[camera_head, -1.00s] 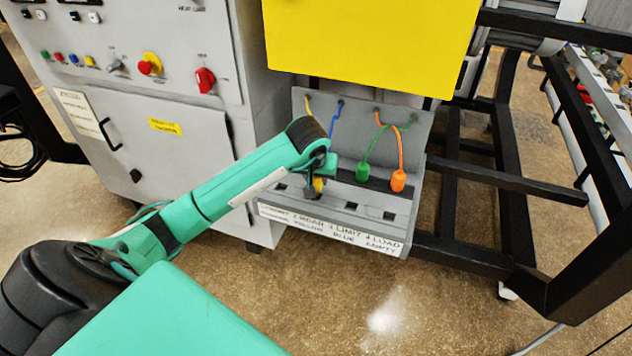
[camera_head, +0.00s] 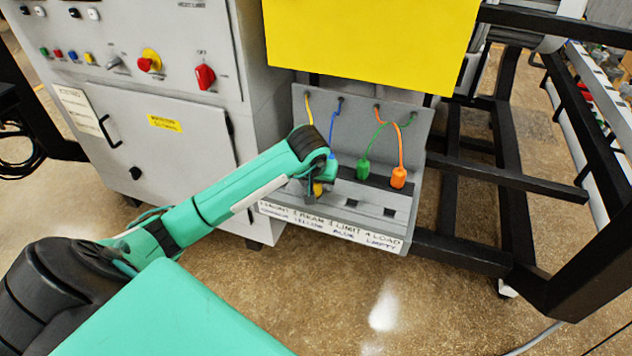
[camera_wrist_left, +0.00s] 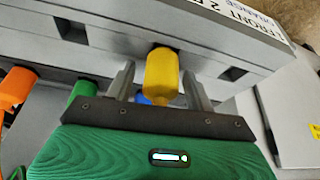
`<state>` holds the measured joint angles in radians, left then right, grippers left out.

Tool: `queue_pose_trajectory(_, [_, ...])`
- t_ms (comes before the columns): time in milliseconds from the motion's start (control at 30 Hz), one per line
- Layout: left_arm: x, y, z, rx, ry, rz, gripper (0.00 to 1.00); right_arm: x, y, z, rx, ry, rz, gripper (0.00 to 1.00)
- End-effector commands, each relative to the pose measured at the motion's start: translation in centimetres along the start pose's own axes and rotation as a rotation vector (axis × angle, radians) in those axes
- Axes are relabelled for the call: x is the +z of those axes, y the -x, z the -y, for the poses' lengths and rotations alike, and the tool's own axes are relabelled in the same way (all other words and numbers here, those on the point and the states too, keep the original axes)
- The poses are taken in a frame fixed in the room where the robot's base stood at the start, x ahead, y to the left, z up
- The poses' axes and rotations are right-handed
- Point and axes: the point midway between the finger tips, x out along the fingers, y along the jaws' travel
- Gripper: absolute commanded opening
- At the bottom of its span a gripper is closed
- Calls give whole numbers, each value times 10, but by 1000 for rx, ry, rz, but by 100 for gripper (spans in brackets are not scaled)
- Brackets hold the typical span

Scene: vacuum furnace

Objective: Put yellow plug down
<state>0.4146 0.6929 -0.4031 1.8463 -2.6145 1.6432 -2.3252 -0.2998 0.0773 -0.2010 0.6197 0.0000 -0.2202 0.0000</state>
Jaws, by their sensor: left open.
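The yellow plug (camera_head: 318,189) is at the lower ledge of the grey socket panel (camera_head: 330,215), in line with the row of square sockets. In the left wrist view the yellow plug (camera_wrist_left: 162,72) stands between the two fingers of my left gripper (camera_wrist_left: 160,88). The fingers are open, with a gap on both sides of the plug. The plug's far end meets the panel face; how deep it sits is hidden. In the head view my left gripper (camera_head: 316,180) largely covers the plug. My right gripper is not in view.
A blue plug (camera_wrist_left: 143,99) shows partly behind the fingers. A yellow board (camera_head: 370,45) overhangs above. A grey control cabinet (camera_head: 190,180) stands left, a black frame (camera_head: 500,180) right.

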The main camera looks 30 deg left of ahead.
Motion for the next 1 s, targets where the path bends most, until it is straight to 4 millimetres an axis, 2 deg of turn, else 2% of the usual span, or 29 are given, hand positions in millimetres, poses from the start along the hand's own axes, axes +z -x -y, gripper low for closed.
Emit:
queue_pose_trajectory(233, [-3,10,-1,2,2,2,54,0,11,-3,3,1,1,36])
queue_pose_trajectory(267, [-4,13,0,1,1,-4,54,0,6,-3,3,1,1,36])
queue_pose_trajectory(600, [-4,88,0,0,-1,-5,54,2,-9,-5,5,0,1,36])
queue_pose_trajectory(700, [-4,105,0,-1,-1,-4,54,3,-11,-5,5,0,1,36])
queue_pose_trajectory(833, [-3,119,0,0,0,-2,54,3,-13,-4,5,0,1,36])
queue_pose_trajectory(1000, [-2,126,0,-1,1,0,54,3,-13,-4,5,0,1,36])
